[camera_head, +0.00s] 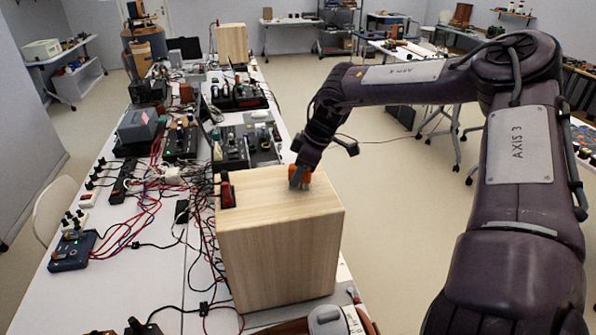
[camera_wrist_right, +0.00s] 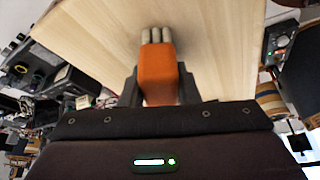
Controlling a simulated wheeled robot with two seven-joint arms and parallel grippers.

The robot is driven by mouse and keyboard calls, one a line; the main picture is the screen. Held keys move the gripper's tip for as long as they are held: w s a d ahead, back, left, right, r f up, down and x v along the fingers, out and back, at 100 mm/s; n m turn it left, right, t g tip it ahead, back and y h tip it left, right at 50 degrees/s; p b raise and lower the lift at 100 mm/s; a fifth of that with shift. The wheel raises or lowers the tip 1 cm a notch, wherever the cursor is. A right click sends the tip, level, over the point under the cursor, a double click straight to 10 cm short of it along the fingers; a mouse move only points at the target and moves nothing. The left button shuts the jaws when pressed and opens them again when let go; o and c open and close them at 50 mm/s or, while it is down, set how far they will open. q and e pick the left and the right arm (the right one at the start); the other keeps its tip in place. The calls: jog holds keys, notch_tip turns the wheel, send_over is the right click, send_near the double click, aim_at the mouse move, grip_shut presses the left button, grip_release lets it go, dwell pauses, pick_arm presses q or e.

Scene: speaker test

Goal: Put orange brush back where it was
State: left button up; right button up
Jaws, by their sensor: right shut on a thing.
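The orange brush (camera_wrist_right: 157,75) is between the fingers of my right gripper (camera_wrist_right: 157,90) in the right wrist view, with pale bristle-like tips pointing away from the gripper. The same orange brush (camera_head: 305,174) shows small in the head view, at the top of a wooden speaker box (camera_head: 280,250). My right gripper (camera_head: 300,178) is shut on it, close over the box's top face. I cannot tell whether the brush touches the box. My left gripper is not in view.
A red and black object (camera_head: 227,190) stands on the box's left top edge. The long white table (camera_head: 100,285) is crowded with cables and electronic devices, including a blue box (camera_head: 72,250). Open floor (camera_head: 400,200) lies right of the box.

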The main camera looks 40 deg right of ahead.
jog(key=shift+f, duration=0.1)
jog(key=o, duration=1)
jog(key=shift+o, duration=0.3)
jog(key=shift+r, duration=0.25)
jog(key=shift+s+d+r, duration=0.1)
jog(key=shift+r, duration=0.25)
jog(key=b+v, duration=0.3)
jog(key=v, duration=0.8)
